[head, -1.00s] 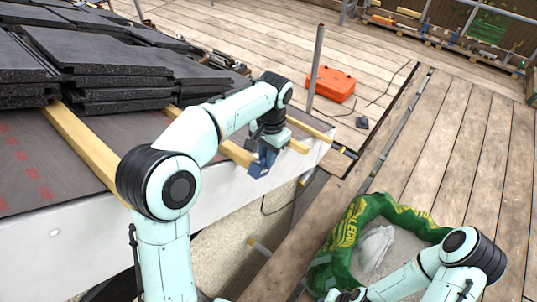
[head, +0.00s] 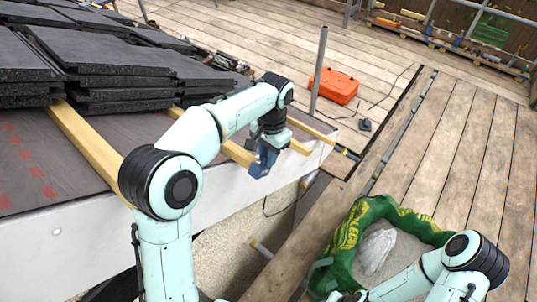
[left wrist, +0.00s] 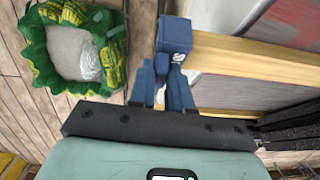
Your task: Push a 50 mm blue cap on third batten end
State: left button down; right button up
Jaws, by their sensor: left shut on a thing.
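My left gripper (head: 264,152) is at the roof's near edge, pointing down. In the left wrist view its blue fingers (left wrist: 163,88) are shut on a dark blue cap (left wrist: 175,36). The cap is at the end of a wooden batten (left wrist: 250,60); I cannot tell how far it is on. In the head view the cap (head: 261,166) is partly hidden by the gripper. The batten behind it (head: 236,152) runs up under the tiles. My right gripper (head: 346,296) is cut off at the bottom edge, and its fingers do not show clearly.
Dark tiles (head: 120,75) are stacked on the roof at left. Another batten (head: 85,145) lies to the left. A green sack (head: 345,235) of pale material stands on the boards near my right arm. An orange case (head: 334,85) lies beyond.

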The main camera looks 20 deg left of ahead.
pick_arm(q)
jog(key=c, duration=1)
grip_release()
jog(key=shift+r, duration=0.1)
jog(key=shift+w+d+r, duration=0.2)
jog(key=shift+w+r, duration=0.35)
jog(key=shift+r, duration=0.25)
jog(key=shift+w+d+r, duration=0.2)
jog(key=shift+w+r, duration=0.3)
jog(key=shift+r, duration=0.3)
jog(key=shift+w+d+r, duration=0.2)
jog(key=shift+w+r, duration=0.35)
jog(key=shift+r, duration=0.25)
